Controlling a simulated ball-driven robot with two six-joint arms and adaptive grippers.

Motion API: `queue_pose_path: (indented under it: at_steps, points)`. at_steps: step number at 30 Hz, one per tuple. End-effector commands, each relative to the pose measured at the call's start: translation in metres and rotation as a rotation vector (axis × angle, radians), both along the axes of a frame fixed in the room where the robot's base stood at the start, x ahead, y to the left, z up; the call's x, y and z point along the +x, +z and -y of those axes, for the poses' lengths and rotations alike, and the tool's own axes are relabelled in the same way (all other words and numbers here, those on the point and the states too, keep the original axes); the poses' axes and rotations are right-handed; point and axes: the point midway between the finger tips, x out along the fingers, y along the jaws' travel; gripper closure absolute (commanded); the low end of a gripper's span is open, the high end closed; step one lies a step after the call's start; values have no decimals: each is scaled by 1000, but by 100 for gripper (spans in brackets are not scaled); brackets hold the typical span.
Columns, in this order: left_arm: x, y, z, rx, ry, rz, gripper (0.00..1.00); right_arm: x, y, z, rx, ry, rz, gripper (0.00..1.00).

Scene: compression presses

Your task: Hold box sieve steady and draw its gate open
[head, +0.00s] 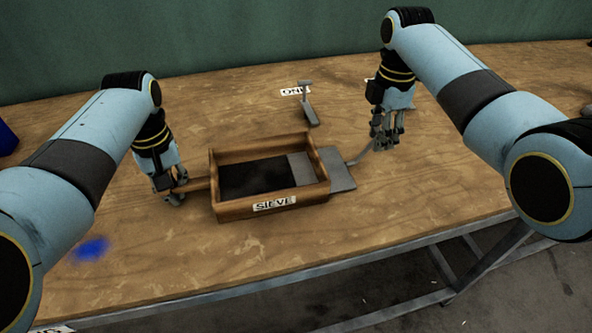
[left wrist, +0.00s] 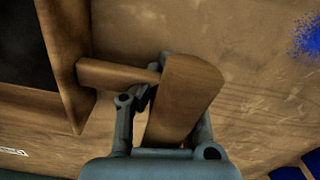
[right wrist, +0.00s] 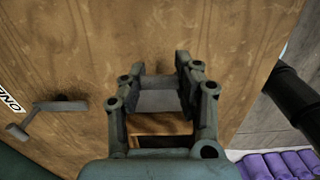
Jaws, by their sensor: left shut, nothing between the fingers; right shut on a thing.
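The wooden box sieve (head: 235,212), with a "SIEVE" label on its front, sits on the table, a dark mesh inside. Its grey gate (head: 340,176) crosses the right wall, one part inside over the mesh and one part sticking out. My right gripper (head: 380,146) is shut on the gate's handle (head: 362,157); the bar (right wrist: 158,82) spans between its fingertips in the right wrist view. My left gripper (head: 172,190) is shut at the box's left wooden handle (left wrist: 115,74), with the wide end block (left wrist: 190,95) beside its fingers. The block partly hides the fingertips.
A grey T-shaped tool (head: 308,108) lies behind the sieve near a "ONE" label (head: 295,91). A blue patch (head: 90,248) marks the table at front left. The table's front edge (head: 330,272) lies before the sieve, with bare wood between.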

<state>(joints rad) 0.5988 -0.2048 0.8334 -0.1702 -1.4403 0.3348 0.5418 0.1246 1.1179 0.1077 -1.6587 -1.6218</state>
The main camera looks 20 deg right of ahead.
Motion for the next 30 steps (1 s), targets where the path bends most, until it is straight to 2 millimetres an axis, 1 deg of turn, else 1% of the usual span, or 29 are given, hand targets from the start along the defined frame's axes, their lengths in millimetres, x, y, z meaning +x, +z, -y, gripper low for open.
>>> queue_pose_path:
  at_steps: [1, 12, 13, 18, 19, 26, 30]
  points:
    - [0, 0, -2, 3, 1, 0, 100, 0, 1, 3, -3, -2, 1, 100]
    - [0, 0, -2, 3, 1, 0, 100, 0, 0, 14, -4, -1, 0, 100]
    - [0, 0, -2, 3, 1, 0, 100, 0, 0, 14, -4, -1, 0, 66]
    - [0, 0, -2, 3, 1, 0, 100, 0, 0, 13, -3, -1, 0, 44]
    - [0, 0, -2, 3, 1, 0, 100, 0, 0, 13, -2, 0, 0, 42]
    - [0, 0, -1, 2, 0, 0, 100, 0, 0, 13, -1, 0, 0, 42]
    - [0, 0, -1, 2, 0, 0, 100, 1, 9, 13, -1, 0, 2, 42]
